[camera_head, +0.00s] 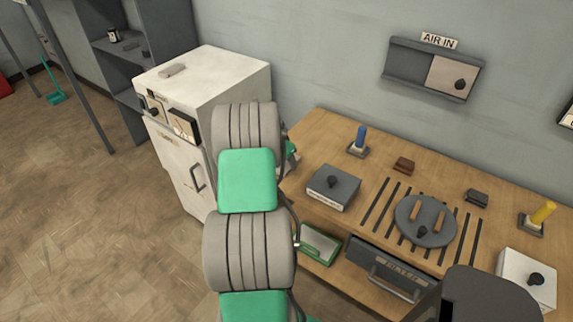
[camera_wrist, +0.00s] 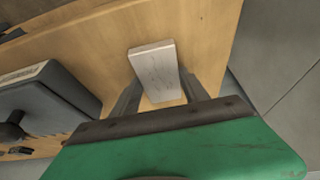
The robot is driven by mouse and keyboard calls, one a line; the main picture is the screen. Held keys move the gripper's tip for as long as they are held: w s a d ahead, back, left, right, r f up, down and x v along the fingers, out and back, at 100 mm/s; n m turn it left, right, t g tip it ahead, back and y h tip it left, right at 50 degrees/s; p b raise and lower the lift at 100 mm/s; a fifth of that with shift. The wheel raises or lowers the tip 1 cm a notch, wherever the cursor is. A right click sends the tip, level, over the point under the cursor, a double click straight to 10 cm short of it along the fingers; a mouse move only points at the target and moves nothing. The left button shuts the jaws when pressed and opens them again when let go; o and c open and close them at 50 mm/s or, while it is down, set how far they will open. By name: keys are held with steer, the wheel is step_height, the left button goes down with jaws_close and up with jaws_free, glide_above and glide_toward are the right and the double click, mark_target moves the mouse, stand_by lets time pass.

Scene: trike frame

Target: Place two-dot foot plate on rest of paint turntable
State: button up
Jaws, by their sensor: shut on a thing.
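A pale grey flat plate (camera_wrist: 153,66) is between the two dark fingers of my gripper (camera_wrist: 160,84) in the wrist view, with the wooden bench top beyond it. My gripper is shut on this plate. No dots show on the face I see, so I cannot confirm its marking. In the head view my arm hides the plate and most of the gripper, near the bench's left end. The paint turntable (camera_head: 407,231) is a round dark disc on the bench, right of my gripper. Two tan bars (camera_head: 420,217) lie on it as a rest, with a black knob in front.
The wooden bench (camera_head: 318,128) carries a grey knobbed box (camera_head: 333,187), a blue peg (camera_head: 361,138), a brown block (camera_head: 403,165), a dark block (camera_head: 476,197), a yellow peg (camera_head: 543,213) and a white knobbed box (camera_head: 527,277). A white cabinet (camera_head: 220,75) stands left.

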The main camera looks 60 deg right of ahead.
jaws_close()
steer(key=shift+r, duration=0.1)
